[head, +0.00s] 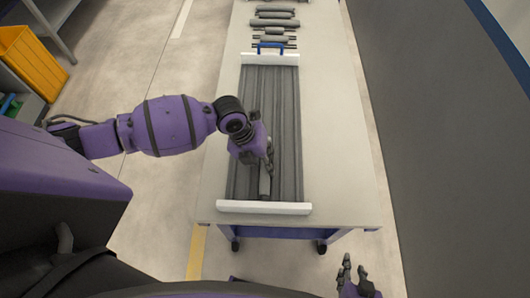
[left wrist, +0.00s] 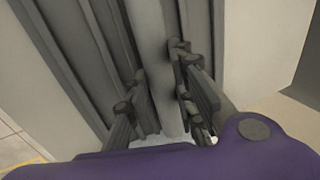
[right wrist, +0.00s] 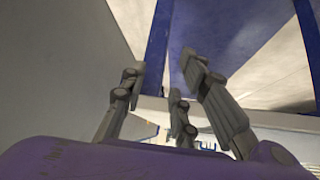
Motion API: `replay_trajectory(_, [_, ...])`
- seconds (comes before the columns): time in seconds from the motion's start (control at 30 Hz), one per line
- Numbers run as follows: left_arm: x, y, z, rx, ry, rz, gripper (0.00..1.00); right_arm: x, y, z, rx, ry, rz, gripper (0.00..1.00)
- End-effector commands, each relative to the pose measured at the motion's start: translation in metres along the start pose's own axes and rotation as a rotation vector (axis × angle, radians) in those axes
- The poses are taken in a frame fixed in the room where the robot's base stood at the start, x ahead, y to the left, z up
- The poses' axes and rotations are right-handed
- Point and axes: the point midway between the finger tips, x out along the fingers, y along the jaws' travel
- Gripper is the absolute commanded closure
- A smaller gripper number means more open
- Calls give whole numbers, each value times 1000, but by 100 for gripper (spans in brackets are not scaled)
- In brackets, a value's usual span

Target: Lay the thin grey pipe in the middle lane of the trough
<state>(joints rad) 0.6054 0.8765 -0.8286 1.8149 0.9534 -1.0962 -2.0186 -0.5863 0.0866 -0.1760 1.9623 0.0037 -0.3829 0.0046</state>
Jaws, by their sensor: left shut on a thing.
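The trough (head: 287,130) is a long grey ribbed tray with white end walls, lying lengthwise on the table. My left gripper (head: 267,158) is over its near half, fingers down. In the left wrist view the left gripper (left wrist: 165,95) is shut on the thin grey pipe (left wrist: 155,50), which runs lengthwise between its fingers. The pipe's near end (head: 265,186) shows at the middle lane, near the front white wall. I cannot tell whether it touches the lane floor. My right gripper (head: 357,281) is empty and open, low beside the table; its fingers (right wrist: 165,95) stand apart.
Bare tabletop lies right of the trough. A yellow bin (head: 30,62) stands at the far left, and a grey wall is at right.

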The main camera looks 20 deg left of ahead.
Motion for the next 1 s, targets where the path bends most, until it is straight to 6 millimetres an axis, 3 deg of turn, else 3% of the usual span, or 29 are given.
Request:
replay_trajectory(0.1, [10, 4, -1, -1, 2, 1, 100, 2, 1, 0, 6, 5, 6, 72])
replay_trajectory(0.43, [12, 4, 0, -1, -1, 0, 100, 2, 4, 0, 9, 10, 12, 72])
replay_trajectory(0.47, [12, 4, 0, -1, -1, 0, 73, 2, 4, 0, 9, 10, 12, 72])
replay_trajectory(0.6, [12, 4, 0, -1, -1, 1, 55, 2, 4, 2, 6, 6, 10, 72])
replay_trajectory(1.0, [7, 4, 1, -1, -2, 1, 55, 1, 3, 7, 0, -4, 5, 72])
